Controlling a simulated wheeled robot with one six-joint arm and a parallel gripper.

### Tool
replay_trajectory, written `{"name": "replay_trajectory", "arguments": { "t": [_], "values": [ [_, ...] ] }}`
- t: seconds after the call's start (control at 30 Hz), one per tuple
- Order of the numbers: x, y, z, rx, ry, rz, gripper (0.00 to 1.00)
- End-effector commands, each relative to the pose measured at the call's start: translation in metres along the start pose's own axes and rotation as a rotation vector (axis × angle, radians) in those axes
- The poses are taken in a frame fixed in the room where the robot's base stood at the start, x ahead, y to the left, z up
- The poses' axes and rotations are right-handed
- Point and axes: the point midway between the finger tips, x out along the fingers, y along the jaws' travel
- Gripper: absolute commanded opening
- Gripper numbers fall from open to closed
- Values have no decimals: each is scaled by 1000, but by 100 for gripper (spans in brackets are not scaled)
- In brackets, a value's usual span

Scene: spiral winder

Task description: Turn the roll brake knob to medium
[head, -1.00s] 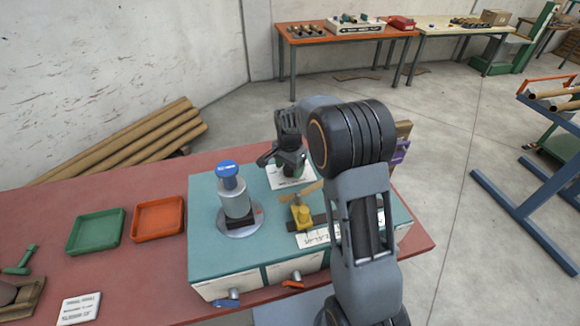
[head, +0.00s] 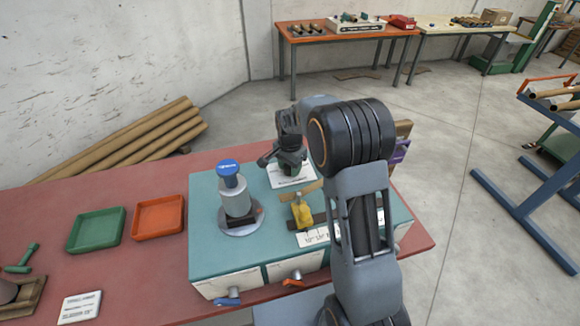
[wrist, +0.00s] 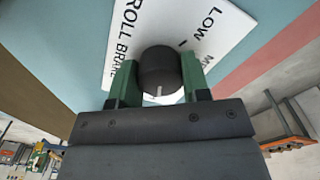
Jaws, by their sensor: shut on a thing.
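The roll brake knob (wrist: 160,68) is a dark round knob in the wrist view, with a short white mark on its near side. It stands on a white label (wrist: 122,32) reading ROLL BRAKE, LOW and a partly hidden word starting with M. My gripper (wrist: 159,84) is shut on the knob, one green finger on each side. In the head view my gripper (head: 291,168) points down over the white label (head: 283,182) at the back of the teal-topped machine (head: 276,242); the knob is mostly hidden there.
A grey cylinder with a blue cap (head: 229,168) stands on a round plate left of my gripper. A yellow block (head: 302,211) and a ruler strip (head: 313,238) are close in front. Green (head: 72,248) and orange (head: 138,236) trays lie farther left on the red table.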

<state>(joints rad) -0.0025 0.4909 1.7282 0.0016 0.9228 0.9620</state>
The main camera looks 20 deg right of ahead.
Motion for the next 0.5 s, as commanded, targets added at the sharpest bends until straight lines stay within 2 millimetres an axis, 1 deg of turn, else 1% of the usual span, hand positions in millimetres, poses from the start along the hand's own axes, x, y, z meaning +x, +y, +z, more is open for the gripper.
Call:
{"name": "replay_trajectory", "arguments": {
  "t": [0.17,0.27,0.5],
  "values": [
    [0,0,0,-30,2,0,19],
    [0,-1,0,-76,3,0,19],
    [1,-1,1,-265,3,0,19]
  ]
}}
